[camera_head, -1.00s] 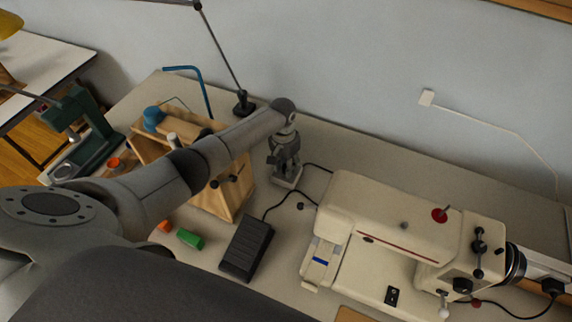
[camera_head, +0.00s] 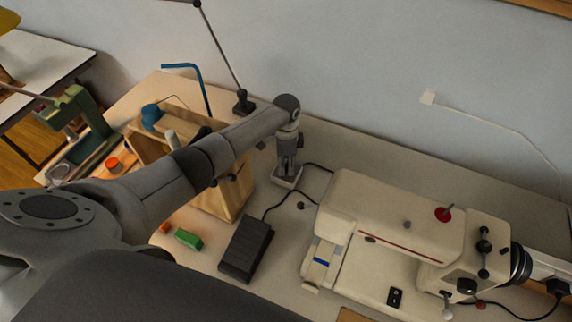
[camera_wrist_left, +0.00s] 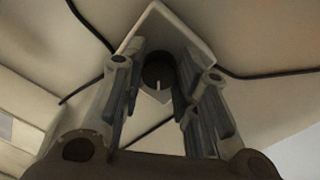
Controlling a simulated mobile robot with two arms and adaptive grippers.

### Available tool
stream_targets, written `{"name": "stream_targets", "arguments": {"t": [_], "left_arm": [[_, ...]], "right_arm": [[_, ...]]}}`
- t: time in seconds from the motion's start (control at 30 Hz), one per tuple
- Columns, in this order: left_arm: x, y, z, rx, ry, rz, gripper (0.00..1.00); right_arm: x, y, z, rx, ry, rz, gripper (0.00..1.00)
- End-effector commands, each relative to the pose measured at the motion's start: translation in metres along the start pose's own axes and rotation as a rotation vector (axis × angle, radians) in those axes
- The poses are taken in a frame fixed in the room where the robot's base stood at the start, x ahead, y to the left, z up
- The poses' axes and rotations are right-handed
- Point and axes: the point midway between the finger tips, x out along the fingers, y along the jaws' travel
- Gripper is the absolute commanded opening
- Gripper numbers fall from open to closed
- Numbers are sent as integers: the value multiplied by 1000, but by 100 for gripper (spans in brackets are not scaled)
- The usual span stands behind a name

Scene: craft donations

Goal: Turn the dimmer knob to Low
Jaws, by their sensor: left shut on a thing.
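The dimmer is a small pale box (camera_head: 287,182) on the table between the wooden box and the sewing machine, with a dark cable. My left gripper (camera_head: 287,167) points straight down over it. In the left wrist view, the dark round dimmer knob (camera_wrist_left: 158,68) sits on the pale dimmer box (camera_wrist_left: 190,28), between the two fingers of my left gripper (camera_wrist_left: 158,82). The gripper is shut on the knob. A light pointer mark on the knob faces the bottom of that picture. No setting labels can be read. My right gripper is out of view.
A cream sewing machine (camera_head: 400,215) stands to the right, a black foot pedal (camera_head: 246,248) in front. A wooden box (camera_head: 220,200) is close on the left, partly behind my arm. A lamp stand (camera_head: 243,103) rises behind. A green block (camera_head: 188,239) lies front left.

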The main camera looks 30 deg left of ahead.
Motion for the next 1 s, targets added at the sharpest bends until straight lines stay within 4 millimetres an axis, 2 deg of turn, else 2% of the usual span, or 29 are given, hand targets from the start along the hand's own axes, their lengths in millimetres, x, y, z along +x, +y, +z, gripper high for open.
{"name": "stream_targets", "arguments": {"t": [0.5,0.7,1.0], "left_arm": [[0,-1,-2,456,-25,-2,5],[0,-1,-2,577,-32,-2,5],[0,-1,-2,667,-36,-2,5]], "right_arm": [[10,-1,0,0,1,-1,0],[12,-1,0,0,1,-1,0],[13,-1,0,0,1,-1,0]]}}
